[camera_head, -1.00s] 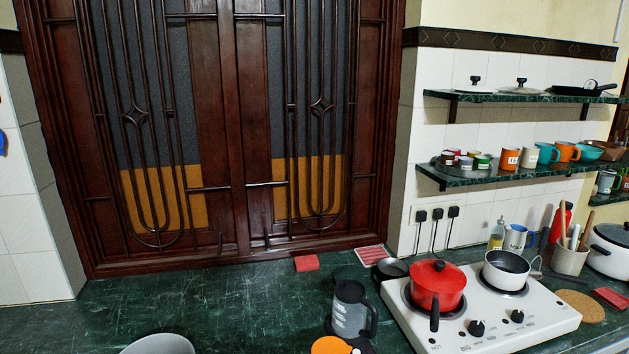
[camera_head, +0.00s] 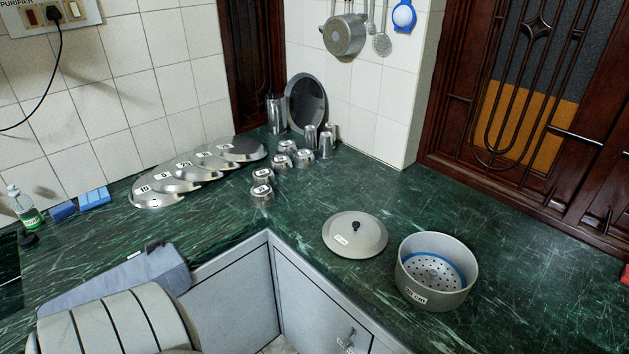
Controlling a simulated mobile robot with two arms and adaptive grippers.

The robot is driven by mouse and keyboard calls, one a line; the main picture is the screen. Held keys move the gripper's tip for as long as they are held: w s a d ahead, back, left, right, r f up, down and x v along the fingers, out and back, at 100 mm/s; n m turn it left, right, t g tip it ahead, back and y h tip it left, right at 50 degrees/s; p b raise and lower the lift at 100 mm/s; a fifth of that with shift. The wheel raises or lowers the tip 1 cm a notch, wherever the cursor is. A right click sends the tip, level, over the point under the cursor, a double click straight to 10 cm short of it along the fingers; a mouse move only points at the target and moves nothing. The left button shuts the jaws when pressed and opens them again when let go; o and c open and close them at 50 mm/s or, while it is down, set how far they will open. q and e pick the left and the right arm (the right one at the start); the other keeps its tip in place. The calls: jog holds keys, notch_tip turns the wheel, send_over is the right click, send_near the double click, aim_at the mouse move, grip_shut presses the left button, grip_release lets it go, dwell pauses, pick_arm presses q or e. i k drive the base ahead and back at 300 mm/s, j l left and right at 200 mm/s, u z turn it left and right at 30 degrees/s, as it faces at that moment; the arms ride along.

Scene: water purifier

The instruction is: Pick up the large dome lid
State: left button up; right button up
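A round, shallow-domed grey lid (camera_head: 372,243) with a black knob and a small white label lies flat on the green marble counter. It is just left of a grey steamer pot (camera_head: 410,287). Several overlapping metal lids or plates (camera_head: 172,182) with number labels lie in a row at the back left of the counter. I cannot tell for sure which one is the large dome lid, but the knobbed lid fits best. Neither of my grippers is in view.
Metal cups (camera_head: 262,195) stand near the back corner, beside a tall metal tumbler (camera_head: 276,115) and a round metal plate (camera_head: 306,103) leaning on the wall. A green-and-white bottle (camera_head: 27,210) and blue sponges (camera_head: 94,199) are at left.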

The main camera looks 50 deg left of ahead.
aim_at(353, 235)
jog(key=u, duration=1.15)
